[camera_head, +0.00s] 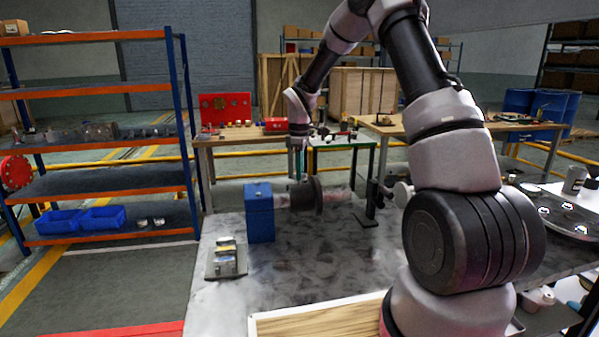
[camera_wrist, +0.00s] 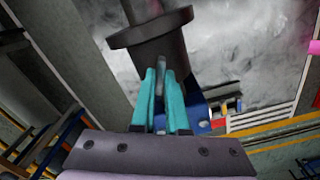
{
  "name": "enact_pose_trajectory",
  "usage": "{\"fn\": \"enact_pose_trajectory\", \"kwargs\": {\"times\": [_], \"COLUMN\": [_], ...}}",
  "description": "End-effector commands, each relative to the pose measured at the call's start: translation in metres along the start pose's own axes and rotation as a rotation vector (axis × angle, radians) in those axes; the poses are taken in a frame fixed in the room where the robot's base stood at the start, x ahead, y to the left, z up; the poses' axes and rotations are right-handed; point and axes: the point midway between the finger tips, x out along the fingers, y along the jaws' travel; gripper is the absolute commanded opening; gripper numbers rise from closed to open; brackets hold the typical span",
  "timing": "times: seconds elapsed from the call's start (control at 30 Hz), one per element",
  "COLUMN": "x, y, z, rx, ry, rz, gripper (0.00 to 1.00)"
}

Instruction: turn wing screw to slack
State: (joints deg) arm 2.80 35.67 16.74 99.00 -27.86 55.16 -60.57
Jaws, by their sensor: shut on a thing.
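My gripper (camera_wrist: 160,88) has two teal fingers closed on a thin grey piece, which appears to be the wing screw (camera_wrist: 161,70). The piece stands between the fingertips at the edge of a dark round wheel (camera_wrist: 140,38). In the head view my gripper (camera_head: 299,168) points down just above the pumpset, near the dark wheel (camera_head: 306,196) and the right side of the blue block (camera_head: 259,212). The wing screw is too small to make out there. The fingers hide part of it in the wrist view.
The pumpset stands on a grey mottled bench (camera_head: 310,265). A small tray of parts (camera_head: 227,262) lies at its left, and a dark stand (camera_head: 371,205) is at the right. A wooden board (camera_head: 320,322) is at the front. The bench middle is clear.

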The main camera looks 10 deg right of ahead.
Motion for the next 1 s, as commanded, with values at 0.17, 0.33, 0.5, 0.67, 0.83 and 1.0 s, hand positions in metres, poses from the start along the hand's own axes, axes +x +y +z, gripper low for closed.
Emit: {"fn": "enact_pose_trajectory", "kwargs": {"times": [0.17, 0.33, 0.5, 0.67, 0.83, 1.0], "x": [-0.001, 0.0, -0.008, -0.035, -0.07, -0.096], "y": [0.001, 0.0, 0.001, 0.001, 0.001, 0.001], "z": [0.0, 0.0, 0.0, -0.001, 0.0, 0.0], "rx": [0.0, 0.001, 0.001, 0.001, 0.001, 0.0], "ry": [0.001, 0.0, 0.001, 0.003, 0.002, 0.001], "rz": [0.002, 0.001, 0.003, 0.005, 0.005, 0.004], "gripper": [0.42, 0.42, 0.42, 0.42, 0.42, 0.42]}}
